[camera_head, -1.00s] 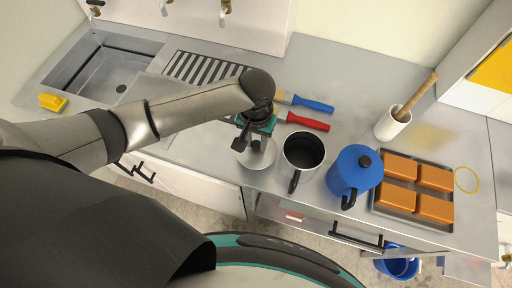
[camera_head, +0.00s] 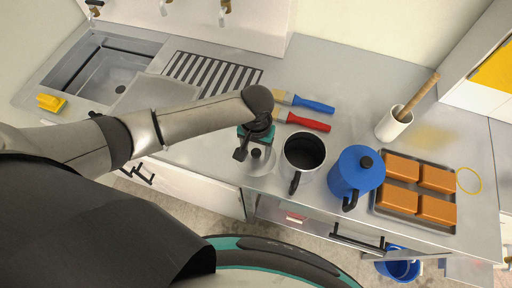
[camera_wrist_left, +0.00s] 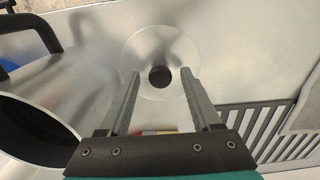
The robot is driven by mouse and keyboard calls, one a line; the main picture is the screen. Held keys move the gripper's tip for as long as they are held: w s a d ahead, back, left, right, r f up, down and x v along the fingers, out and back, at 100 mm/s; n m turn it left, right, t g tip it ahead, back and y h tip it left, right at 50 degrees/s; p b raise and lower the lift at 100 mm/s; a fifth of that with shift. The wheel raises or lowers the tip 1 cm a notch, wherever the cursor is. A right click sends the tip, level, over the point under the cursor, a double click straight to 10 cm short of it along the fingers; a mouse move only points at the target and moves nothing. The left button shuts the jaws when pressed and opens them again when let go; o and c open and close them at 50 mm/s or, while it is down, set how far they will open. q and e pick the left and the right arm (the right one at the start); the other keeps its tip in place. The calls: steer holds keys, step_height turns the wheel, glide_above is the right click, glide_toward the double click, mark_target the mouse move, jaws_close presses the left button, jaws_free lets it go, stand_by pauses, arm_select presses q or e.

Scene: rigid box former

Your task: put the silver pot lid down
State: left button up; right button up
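The silver pot lid (camera_head: 263,164) is a round, shiny disc with a dark knob. It appears to lie flat on the steel counter, left of the open steel pot (camera_head: 303,150) with the dark inside. In the left wrist view the lid (camera_wrist_left: 148,48) lies beyond my fingertips. Its black knob (camera_wrist_left: 160,77) shows between them with a gap on both sides. My left gripper (camera_head: 247,151) is over the lid and hides part of it. In the wrist view the left gripper (camera_wrist_left: 161,75) is open and empty. My right gripper is not in view.
Right of the pot stand a blue lidded jug (camera_head: 355,172) and a tray (camera_head: 408,219) of orange blocks. Red (camera_head: 307,122) and blue (camera_head: 312,104) handled tools lie behind. A white holder (camera_head: 392,124) stands farther back. A drainer (camera_head: 212,73) and sink lie left.

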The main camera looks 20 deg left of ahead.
mark_target(256, 152)
arm_select(q)
steer(key=shift+r, duration=0.15)
step_height(256, 152, up, 12)
steer(key=p, duration=0.2)
stand_by(0.7)
steer(key=s+d+m+t+h, duration=0.1)
steer(key=s+d+m+h, duration=0.15)
steer(key=s+d, duration=0.25)
steer(key=s+a+t+y, duration=0.3)
steer(key=s+a, duration=0.5)
steer(key=a, duration=0.4)
step_height(256, 152, down, 31)
steer(key=s+g+b, duration=0.2)
steer(key=b, duration=0.6)
steer(key=s+a+f+b, duration=0.1)
steer(key=s+f+b, duration=0.2)
steer(key=s+f, duration=0.4)
steer(key=s+a+f+g+b, duration=0.1)
steer(key=s+f+b, duration=0.3)
steer(key=s+f, duration=0.4)
step_height(256, 152, down, 6)
steer(key=shift+r, duration=0.25)
